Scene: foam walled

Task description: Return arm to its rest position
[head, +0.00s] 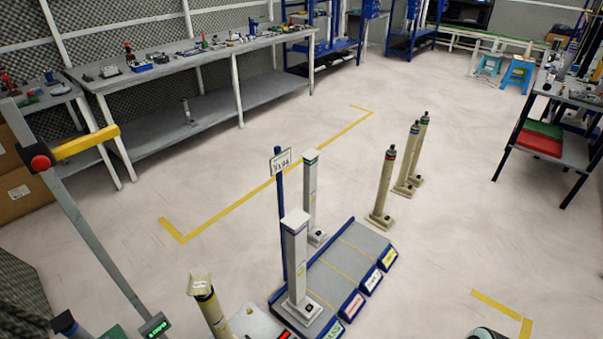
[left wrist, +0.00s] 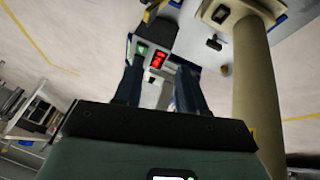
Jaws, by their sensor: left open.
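My left gripper shows in the left wrist view (left wrist: 160,88) with its two dark blue fingers apart. I see nothing held between them. Beyond the fingers are a small red lit display (left wrist: 158,60) and a green one (left wrist: 142,49). A beige column (left wrist: 256,95) stands close on the right of the fingers in that view. In the head view a dark blue part and a teal part at the bottom left edge look like pieces of my left gripper, mostly cut off.
A blue-edged grey platform (head: 345,262) carries two white posts (head: 296,255) and a sign pole (head: 282,220). Several beige posts (head: 383,190) stand behind it. A slanted grey pole with a yellow bar (head: 85,142) rises at left.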

